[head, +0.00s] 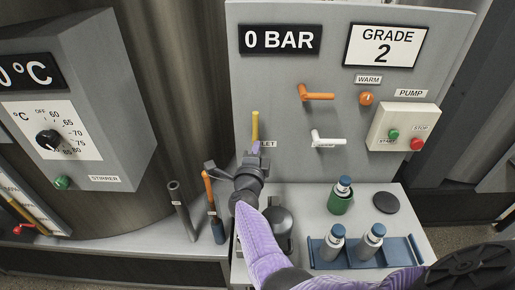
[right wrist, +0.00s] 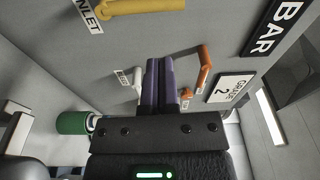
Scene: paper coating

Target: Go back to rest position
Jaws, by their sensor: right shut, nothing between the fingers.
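My right gripper (head: 256,148) is raised in front of the grey panel (head: 290,85), just below the yellow lever (head: 255,125). Its arm comes in from the lower right. In the right wrist view the purple fingers (right wrist: 160,82) are together, with nothing between them. The yellow lever also shows there (right wrist: 140,6), at the top and apart from the fingers. The gripper partly hides the inlet label (head: 268,144). My left gripper is not in view.
An orange lever (head: 318,96) and a white lever (head: 328,141) stick out from the panel. Below stand a blue rack (head: 400,254) with bottles, a green holder (head: 340,204) with a bottle and a black disc (head: 386,202). The stirrer box (head: 110,150) is at left.

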